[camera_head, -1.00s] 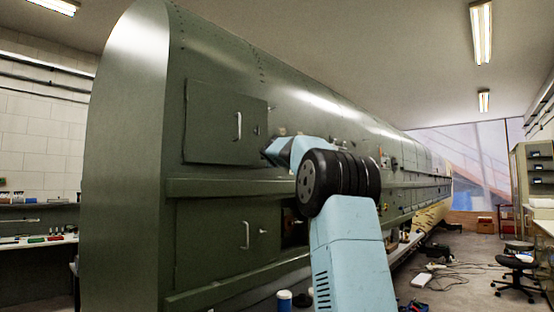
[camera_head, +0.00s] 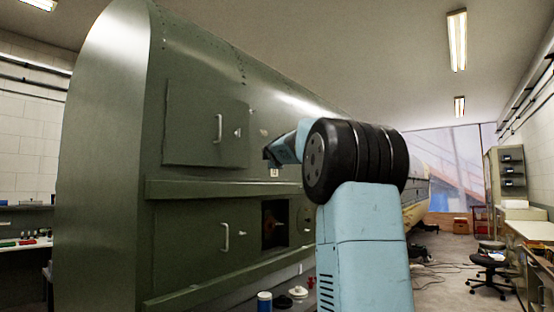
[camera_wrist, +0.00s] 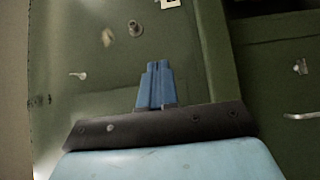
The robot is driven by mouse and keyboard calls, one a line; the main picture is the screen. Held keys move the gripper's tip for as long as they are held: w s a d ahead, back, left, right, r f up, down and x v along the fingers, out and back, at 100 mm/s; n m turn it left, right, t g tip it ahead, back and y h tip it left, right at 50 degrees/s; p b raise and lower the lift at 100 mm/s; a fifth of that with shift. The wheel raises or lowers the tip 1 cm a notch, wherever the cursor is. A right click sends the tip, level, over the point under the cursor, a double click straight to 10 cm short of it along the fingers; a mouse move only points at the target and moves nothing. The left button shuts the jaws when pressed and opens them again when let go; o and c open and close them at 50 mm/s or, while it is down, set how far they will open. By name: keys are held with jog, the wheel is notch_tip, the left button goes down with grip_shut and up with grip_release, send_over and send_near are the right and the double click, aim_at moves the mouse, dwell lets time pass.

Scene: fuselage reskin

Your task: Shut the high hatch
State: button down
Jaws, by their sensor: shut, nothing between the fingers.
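The high hatch (camera_head: 190,125) is a green rectangular panel high on the fuselage side, with a pale vertical handle (camera_head: 219,128) and a small latch (camera_head: 238,132) to its right. From this angle I cannot tell how far it stands from its frame. My gripper (camera_head: 270,158) is right of the hatch, close to the fuselage side and apart from the handle. In the wrist view its blue fingers (camera_wrist: 154,70) are together and empty in front of green skin with a knob (camera_wrist: 135,28). A handle (camera_wrist: 303,115) shows at the right; it seems to be the lower hatch's.
A lower hatch (camera_head: 190,240) with its own handle lies below a protruding ledge (camera_head: 215,188). A dark square opening (camera_head: 275,224) is beside it. Cups and small items stand under the fuselage. A workbench and chair (camera_head: 489,270) stand at the right, with floor between.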

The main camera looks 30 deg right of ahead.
jog(key=shift+s+d, duration=0.3)
jog(key=shift+s, duration=0.65)
jog(key=c, duration=1.8)
grip_release()
